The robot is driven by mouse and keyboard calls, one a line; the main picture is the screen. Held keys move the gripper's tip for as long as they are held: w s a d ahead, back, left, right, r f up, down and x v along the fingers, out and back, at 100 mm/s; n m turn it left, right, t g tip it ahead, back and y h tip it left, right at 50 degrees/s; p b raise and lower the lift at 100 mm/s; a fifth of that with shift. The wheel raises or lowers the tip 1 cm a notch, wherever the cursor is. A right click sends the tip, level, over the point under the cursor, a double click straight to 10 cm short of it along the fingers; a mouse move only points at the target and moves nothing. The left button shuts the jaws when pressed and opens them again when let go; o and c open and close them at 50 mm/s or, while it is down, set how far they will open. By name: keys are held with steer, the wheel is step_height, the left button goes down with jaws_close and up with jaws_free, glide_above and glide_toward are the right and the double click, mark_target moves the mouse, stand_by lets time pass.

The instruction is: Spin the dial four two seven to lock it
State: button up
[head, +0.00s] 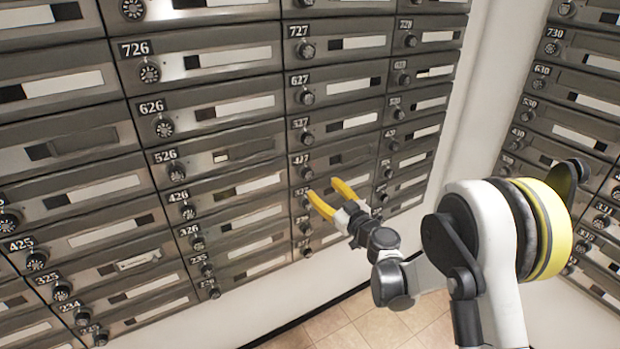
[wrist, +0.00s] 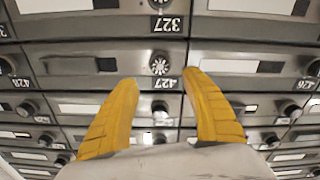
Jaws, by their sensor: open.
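The dial of box 427 (head: 307,174) is a small round dark knob below its number label in the head view. In the wrist view, which is upside down, the 427 dial (wrist: 159,63) shows its face with light marks, just beyond the gap between my fingertips. My gripper (head: 322,187) has two yellow fingers, spread apart and empty, pointing at the boxes near the 427 and 327 rows. The fingers also show in the wrist view (wrist: 159,80), one on each side of the 427 column. I see no contact with the dial; its marks are too small to read.
Dials of neighbouring boxes sit close by, such as 327 (wrist: 159,3) and 527 (head: 306,138). The grey mailbox wall fills the left and middle. A second mailbox bank (head: 570,105) stands at the right. Tiled floor (head: 335,325) is visible below.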

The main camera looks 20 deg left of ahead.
mark_target(309, 176)
steer(key=b+x, duration=0.2)
steer(key=x, duration=0.5)
steer(key=shift+w+a+f, duration=0.1)
steer(key=shift+w+a, duration=0.45)
steer(key=shift+a, duration=0.05)
steer(key=c, duration=1.2)
